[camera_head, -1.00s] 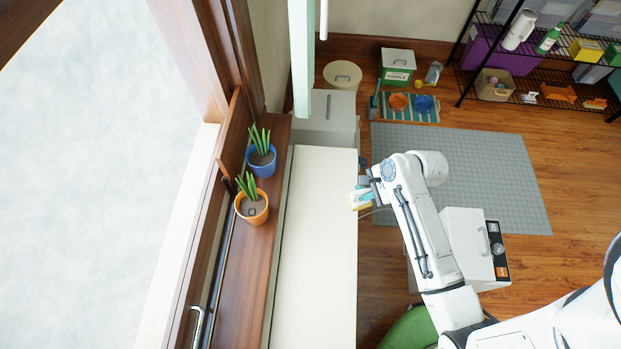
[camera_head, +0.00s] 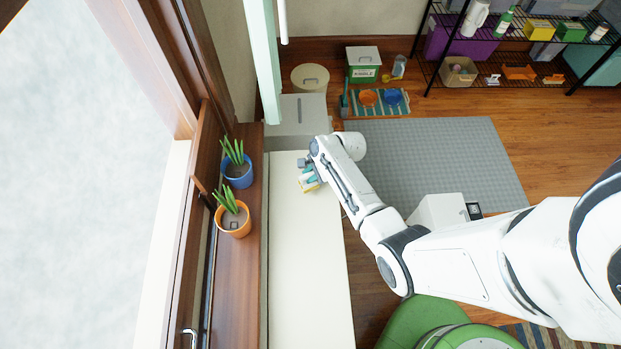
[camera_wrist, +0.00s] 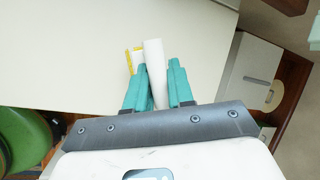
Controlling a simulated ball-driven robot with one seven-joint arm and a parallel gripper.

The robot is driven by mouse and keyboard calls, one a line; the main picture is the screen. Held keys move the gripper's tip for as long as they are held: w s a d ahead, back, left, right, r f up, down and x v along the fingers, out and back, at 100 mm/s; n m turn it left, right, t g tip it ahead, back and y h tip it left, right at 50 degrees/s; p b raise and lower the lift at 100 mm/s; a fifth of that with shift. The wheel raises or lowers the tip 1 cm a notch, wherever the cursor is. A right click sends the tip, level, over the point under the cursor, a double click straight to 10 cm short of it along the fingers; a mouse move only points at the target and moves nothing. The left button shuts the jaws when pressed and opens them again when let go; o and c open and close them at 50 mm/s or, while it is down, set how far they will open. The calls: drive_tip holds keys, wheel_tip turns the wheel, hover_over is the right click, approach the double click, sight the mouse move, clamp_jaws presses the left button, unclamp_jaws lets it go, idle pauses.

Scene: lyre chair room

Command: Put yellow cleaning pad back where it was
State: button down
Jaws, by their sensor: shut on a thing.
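My gripper (camera_head: 307,178) is over the far part of the long cream-white counter top (camera_head: 310,270), close to its right edge. In the wrist view its two teal fingers (camera_wrist: 158,80) are shut on a pale, upright piece of the yellow cleaning pad (camera_wrist: 155,70). A yellow strip shows at the pad's left, beside the left finger. In the head view the pad (camera_head: 312,187) is a small pale yellow patch at the fingertips, partly hidden by the gripper. I cannot tell whether the pad touches the counter.
Blue (camera_head: 237,174) and orange (camera_head: 234,219) plant pots stand on the wooden sill left of the counter. A grey bin (camera_head: 298,117) stands beyond the counter's far end. The counter is bare in front of my gripper. A grey mat (camera_head: 440,155) lies right.

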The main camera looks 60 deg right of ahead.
drive_tip(key=shift+w+f+b, duration=0.15)
drive_tip(key=shift+f+b, duration=0.15)
drive_tip(key=shift+f, duration=1.35)
drive_tip(key=shift+f, duration=0.15)
drive_tip(key=c, duration=1)
unclamp_jaws()
drive_tip(key=p+v, duration=0.2)
drive_tip(key=v, duration=1)
drive_tip(key=s+a+r+n+g, duration=0.1)
drive_tip(key=s+a+r+n, duration=0.3)
drive_tip(key=n, duration=0.3)
drive_tip(key=s+a+r+n+g+h, duration=0.1)
drive_tip(key=s+a+r+n, duration=0.3)
drive_tip(key=s+a+n, duration=0.2)
drive_tip(key=s+a+r+n+g+h, duration=0.1)
drive_tip(key=s+a+r+n, duration=0.3)
drive_tip(key=n, duration=0.5)
drive_tip(key=shift+s+a+n+g, duration=0.15)
drive_tip(key=shift+s+a+g, duration=0.1)
drive_tip(key=shift+a, duration=0.2)
drive_tip(key=shift+s+a+n+g, duration=0.15)
drive_tip(key=shift+a+g, duration=0.1)
drive_tip(key=shift+a, duration=0.15)
